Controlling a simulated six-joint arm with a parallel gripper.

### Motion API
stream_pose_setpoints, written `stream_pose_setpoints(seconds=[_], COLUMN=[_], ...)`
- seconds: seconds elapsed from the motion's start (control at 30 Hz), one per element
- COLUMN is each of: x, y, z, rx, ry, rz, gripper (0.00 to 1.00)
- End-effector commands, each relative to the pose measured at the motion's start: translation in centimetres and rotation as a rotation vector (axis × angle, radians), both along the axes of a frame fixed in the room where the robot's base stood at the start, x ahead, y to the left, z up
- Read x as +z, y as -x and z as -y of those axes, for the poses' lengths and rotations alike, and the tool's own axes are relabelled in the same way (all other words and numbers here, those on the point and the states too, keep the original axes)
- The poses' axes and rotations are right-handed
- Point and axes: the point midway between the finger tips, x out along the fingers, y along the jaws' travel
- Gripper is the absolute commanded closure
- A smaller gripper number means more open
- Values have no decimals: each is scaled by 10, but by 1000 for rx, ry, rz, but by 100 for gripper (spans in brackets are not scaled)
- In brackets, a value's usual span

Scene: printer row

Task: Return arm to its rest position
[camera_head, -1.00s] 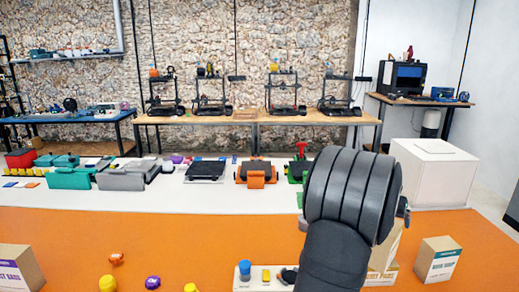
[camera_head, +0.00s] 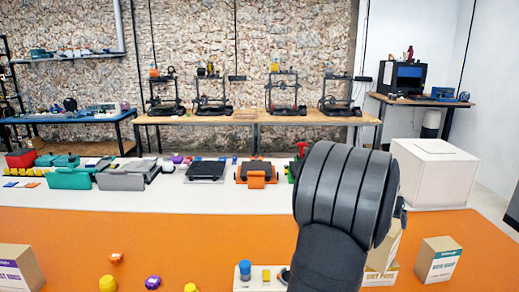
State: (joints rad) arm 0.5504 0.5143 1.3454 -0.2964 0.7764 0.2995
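My dark grey arm (camera_head: 340,200) rises from the bottom edge right of centre in the head camera view. Its thick ribbed joint faces the camera and hides what lies behind it. My gripper is not visible; only a small dark part shows at the right side of the joint. Nothing held can be seen.
Cardboard boxes stand right of the arm, one at far right (camera_head: 438,260); another box (camera_head: 20,267) is at left. A small board with a blue knob (camera_head: 245,268) and small colored parts lie on the orange surface (camera_head: 150,230). A white box (camera_head: 433,172) stands behind.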

Motion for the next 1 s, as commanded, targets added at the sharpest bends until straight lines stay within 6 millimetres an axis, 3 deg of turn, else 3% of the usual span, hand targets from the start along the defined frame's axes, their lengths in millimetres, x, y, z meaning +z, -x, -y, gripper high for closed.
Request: stream_pose_setpoints(seconds=[0.37,0.4,0.7,0.97,1.0], x=[67,53,0,-42,-40], y=[24,21,1,-14,-15], z=[-33,-28,-1,21,22], rx=[1,0,-1,-1,0], ry=[2,-2,-3,-1,2], rz=[3,-5,-4,-3,1], gripper=[11,11,11,11,11])
